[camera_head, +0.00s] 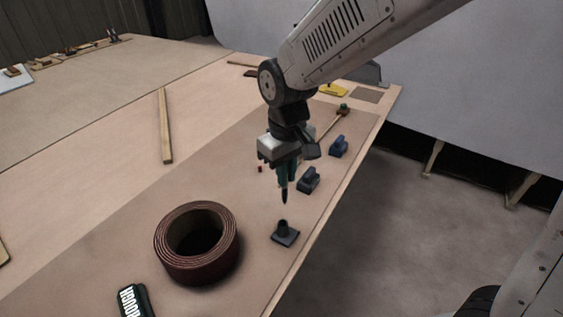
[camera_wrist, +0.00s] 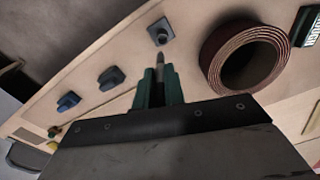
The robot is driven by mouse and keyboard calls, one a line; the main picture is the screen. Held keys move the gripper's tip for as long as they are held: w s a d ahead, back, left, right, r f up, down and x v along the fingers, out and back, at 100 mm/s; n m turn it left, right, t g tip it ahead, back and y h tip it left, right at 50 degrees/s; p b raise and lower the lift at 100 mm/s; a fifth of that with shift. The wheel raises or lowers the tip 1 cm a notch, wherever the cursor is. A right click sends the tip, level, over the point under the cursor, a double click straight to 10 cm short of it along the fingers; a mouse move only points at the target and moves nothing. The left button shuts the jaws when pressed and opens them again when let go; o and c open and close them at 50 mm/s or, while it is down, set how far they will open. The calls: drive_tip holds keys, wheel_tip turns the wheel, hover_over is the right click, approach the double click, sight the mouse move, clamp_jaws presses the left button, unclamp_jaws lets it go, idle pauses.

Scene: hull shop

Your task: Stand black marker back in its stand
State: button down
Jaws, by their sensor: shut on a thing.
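My gripper (camera_head: 283,172) is shut on the black marker (camera_head: 284,194), which hangs tip down below the green fingers. In the wrist view my gripper (camera_wrist: 160,88) shows its green fingers around the marker (camera_wrist: 160,61), whose grey tip points toward the stand. The stand (camera_head: 286,235) is a dark square base with a short round socket, near the table's right edge. It also shows in the wrist view (camera_wrist: 161,33), just beyond the marker's tip. The marker appears above the stand and apart from it. The marker's upper part is hidden by the fingers.
A brown coiled roll (camera_head: 197,242) stands left of the stand. Two blue-grey holders (camera_head: 308,180) (camera_head: 339,146) sit behind it along the edge. A labelled black block (camera_head: 134,301) lies in front. A wooden strip (camera_head: 165,126) lies farther left. The table edge is close on the right.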

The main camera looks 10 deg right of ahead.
sight(284, 200)
drive_tip(key=shift+s+a+f, duration=0.1)
drive_tip(key=shift+a+f, duration=0.05)
drive_tip(key=shift+f, duration=1.3)
drive_tip(key=shift+a+f, duration=0.15)
drive_tip(key=shift+f, duration=1.25)
drive_tip(key=shift+s+d+f, duration=0.1)
drive_tip(key=shift+f, duration=1.95)
idle(2.7)
drive_tip(key=c, duration=1.4)
unclamp_jaws()
